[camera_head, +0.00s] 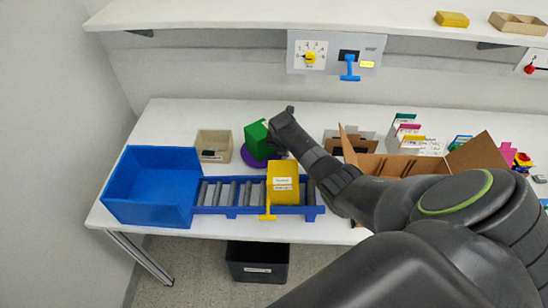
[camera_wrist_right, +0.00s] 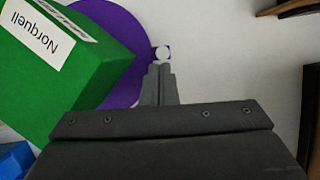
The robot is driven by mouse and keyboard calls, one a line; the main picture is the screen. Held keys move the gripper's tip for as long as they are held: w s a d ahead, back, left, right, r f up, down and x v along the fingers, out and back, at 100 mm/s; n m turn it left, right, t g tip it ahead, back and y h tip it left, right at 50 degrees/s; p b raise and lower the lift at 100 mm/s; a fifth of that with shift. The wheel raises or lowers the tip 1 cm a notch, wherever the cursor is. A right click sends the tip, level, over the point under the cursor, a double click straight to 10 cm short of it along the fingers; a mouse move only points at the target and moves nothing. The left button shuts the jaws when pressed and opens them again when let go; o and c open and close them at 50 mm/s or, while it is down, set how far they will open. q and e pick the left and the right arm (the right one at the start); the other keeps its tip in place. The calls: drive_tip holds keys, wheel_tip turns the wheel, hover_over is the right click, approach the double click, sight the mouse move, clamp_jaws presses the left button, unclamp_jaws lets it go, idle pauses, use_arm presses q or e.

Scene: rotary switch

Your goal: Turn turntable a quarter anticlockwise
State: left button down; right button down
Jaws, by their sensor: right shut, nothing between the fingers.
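The turntable is a purple disc (camera_head: 247,157) on the white table. A green box (camera_head: 255,138) stands on it. In the right wrist view the purple disc (camera_wrist_right: 118,28) shows behind the green box (camera_wrist_right: 62,88), which has a white "Norquell" label. A small purple tab with a white dot (camera_wrist_right: 162,53) sticks out at the disc's rim. My right gripper (camera_head: 271,140) is at the disc's right side, shut and empty. Its fingertips (camera_wrist_right: 160,68) appear close to the tab; I cannot tell whether they touch it. My left gripper is not in view.
A blue bin (camera_head: 152,208) and a roller track (camera_head: 228,210) with a yellow bin (camera_head: 283,170) are in front. A beige box (camera_head: 213,146) stands left of the turntable. An open cardboard box (camera_head: 385,165) is to the right. A wall panel (camera_head: 331,53) hangs behind.

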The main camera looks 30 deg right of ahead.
drive_tip(key=shift+w+d+n, duration=0.25)
drive_tip(key=shift+d+n, duration=0.1)
drive_tip(key=shift+n, duration=0.15)
drive_tip(key=shift+r, duration=0.1)
idle(0.5)
drive_tip(key=v, duration=1.7)
drive_tip(key=shift+s+d+b, duration=0.2)
drive_tip(key=shift+s+b, duration=0.05)
drive_tip(key=shift+b, duration=0.05)
